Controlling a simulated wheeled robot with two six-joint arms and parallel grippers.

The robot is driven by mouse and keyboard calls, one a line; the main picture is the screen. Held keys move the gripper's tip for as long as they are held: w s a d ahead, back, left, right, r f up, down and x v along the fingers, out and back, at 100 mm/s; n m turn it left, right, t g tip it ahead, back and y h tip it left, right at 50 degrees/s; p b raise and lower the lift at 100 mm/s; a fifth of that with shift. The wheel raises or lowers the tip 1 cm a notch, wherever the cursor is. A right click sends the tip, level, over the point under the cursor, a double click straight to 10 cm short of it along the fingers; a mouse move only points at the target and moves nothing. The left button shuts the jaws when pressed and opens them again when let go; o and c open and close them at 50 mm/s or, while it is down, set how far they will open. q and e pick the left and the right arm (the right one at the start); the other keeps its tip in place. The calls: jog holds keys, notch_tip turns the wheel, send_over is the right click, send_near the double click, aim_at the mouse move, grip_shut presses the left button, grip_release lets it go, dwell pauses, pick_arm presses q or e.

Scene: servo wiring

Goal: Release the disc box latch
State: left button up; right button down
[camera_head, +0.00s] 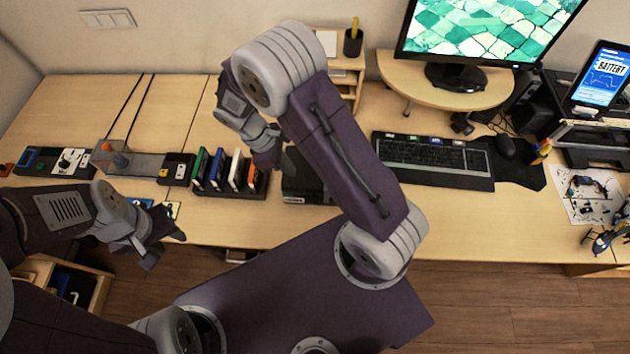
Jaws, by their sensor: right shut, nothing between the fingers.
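A dark box (303,190) with a small greenish label sits at the table's front edge, partly hidden behind my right arm; it may be the disc box. Its latch cannot be made out. My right gripper (272,160) is shut and empty, pointing down just left of the box; I cannot tell whether they touch. My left gripper (165,250) is open and empty, low in front of the table's front edge, left of the rack.
A keyboard (432,155) lies right of my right arm. A monitor stand (455,78) is behind. The table behind the rack is clear.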

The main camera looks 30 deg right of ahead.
send_near(316, 196)
jog(key=f, duration=0.2)
jog(key=shift+s+d+r+p, duration=0.15)
jog(key=shift+s+d+p, duration=0.2)
jog(key=shift+d, duration=0.2)
jog(key=shift+s+d+r+p, duration=0.25)
jog(key=shift+d+p, duration=0.15)
jog(key=shift+d, duration=0.1)
jog(key=shift+s+d, duration=0.5)
jog(key=shift+w, duration=0.15)
